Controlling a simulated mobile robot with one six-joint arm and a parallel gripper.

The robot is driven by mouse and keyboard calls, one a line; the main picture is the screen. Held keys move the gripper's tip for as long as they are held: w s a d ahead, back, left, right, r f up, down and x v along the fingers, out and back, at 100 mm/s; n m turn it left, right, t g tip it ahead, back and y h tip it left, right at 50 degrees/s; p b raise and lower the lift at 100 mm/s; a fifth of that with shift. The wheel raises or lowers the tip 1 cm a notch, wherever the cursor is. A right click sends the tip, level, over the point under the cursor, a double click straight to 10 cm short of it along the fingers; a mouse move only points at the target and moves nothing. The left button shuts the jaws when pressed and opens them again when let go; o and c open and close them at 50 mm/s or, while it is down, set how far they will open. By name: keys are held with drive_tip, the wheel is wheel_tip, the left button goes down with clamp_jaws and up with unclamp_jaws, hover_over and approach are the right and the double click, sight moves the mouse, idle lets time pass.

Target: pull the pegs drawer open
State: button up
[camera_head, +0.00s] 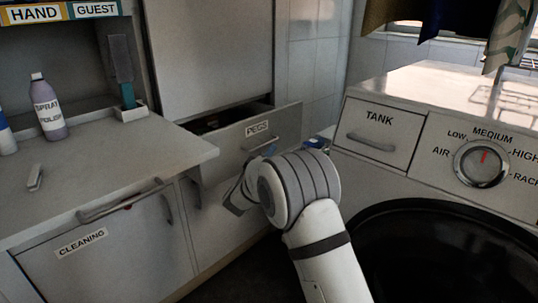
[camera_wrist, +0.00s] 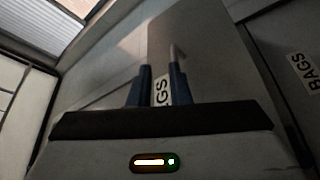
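The drawer labelled PEGS (camera_head: 262,127) stands part-way open under the tall cabinet door, with a dark gap showing behind its front. Its bar handle (camera_head: 262,144) is on the front below the label. My gripper (camera_head: 268,151) is at this drawer front, mostly hidden behind my wrist in the head view. In the wrist view its two blue fingers (camera_wrist: 161,87) stand apart, with part of the PEGS label visible between them. A piece of the handle (camera_wrist: 178,52) shows beside the right finger. Whether the fingers touch the handle cannot be told.
The TANK drawer (camera_head: 379,132) and the dryer with its dial (camera_head: 481,163) are to the right.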

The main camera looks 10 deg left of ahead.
clamp_jaws()
idle(0.8)
drive_tip(key=shift+o, duration=1.8)
unclamp_jaws()
drive_tip(key=shift+s+a, duration=0.1)
drive_tip(key=p+v, duration=0.2)
drive_tip(key=v, duration=0.5)
drive_tip(key=shift+s+f, duration=0.15)
drive_tip(key=shift+s, duration=0.1)
